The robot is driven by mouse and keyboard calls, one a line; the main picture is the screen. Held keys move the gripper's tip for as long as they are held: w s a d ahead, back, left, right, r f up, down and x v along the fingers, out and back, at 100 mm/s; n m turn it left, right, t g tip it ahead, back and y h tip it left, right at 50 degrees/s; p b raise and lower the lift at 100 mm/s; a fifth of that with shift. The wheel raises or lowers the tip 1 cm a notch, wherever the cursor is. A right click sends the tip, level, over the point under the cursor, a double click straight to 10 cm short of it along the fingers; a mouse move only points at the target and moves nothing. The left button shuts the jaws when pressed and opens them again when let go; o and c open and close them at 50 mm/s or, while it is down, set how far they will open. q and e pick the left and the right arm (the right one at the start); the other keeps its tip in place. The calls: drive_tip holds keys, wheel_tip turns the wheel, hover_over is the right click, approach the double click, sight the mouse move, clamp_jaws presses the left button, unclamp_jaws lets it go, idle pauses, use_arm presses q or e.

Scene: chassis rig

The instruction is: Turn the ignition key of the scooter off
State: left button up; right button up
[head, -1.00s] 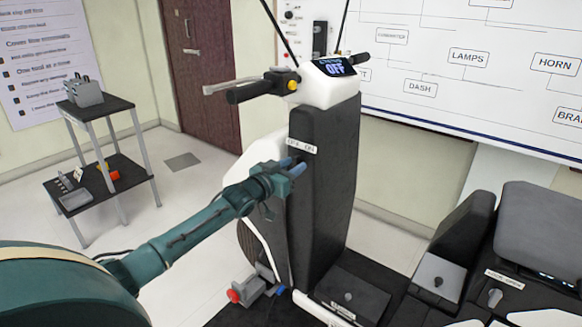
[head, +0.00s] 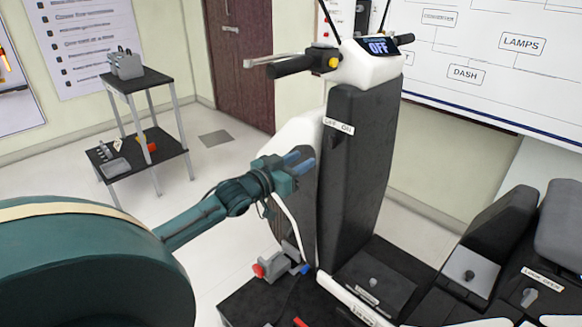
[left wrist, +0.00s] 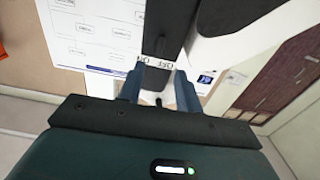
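The scooter's dark front column (head: 350,190) stands right of centre in the head view. A white OFF/ON label (head: 339,125) is on it, with the small dark ignition key (head: 336,142) just below; its angle is too small to tell. My right gripper is not in view.
The handlebar (head: 300,64) reaches left above the column. A grey part with a red knob (head: 275,265) sits low by the footboard. The seat (head: 560,225) is at the right. A two-shelf stand (head: 140,80) stands at the back left, with clear floor between.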

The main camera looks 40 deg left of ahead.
use_arm(q)
drive_tip(key=s, duration=0.2)
drive_tip(key=shift+s+a, duration=0.1)
drive_tip(key=shift+s, duration=0.2)
drive_tip(key=shift+f, duration=0.1)
idle(0.3)
drive_tip(key=s+d+f+m+g+h, duration=0.1)
drive_tip(key=s+d+f+g, duration=0.1)
drive_tip(key=s+d+f, duration=0.5)
drive_tip(key=s+d+f+g, duration=0.2)
drive_tip(key=d+f, duration=0.4)
drive_tip(key=f, duration=0.4)
drive_tip(key=s+d+f+g, duration=0.1)
drive_tip(key=s+d+f, duration=0.2)
drive_tip(key=s+d, duration=0.3)
drive_tip(key=s+d+f+m+g+h, duration=0.1)
drive_tip(key=s+d+f+g, duration=0.1)
drive_tip(key=s+d, duration=0.4)
drive_tip(key=shift+s+d+f, duration=0.3)
drive_tip(key=shift+d+f, duration=0.45)
drive_tip(key=shift+d, duration=0.5)
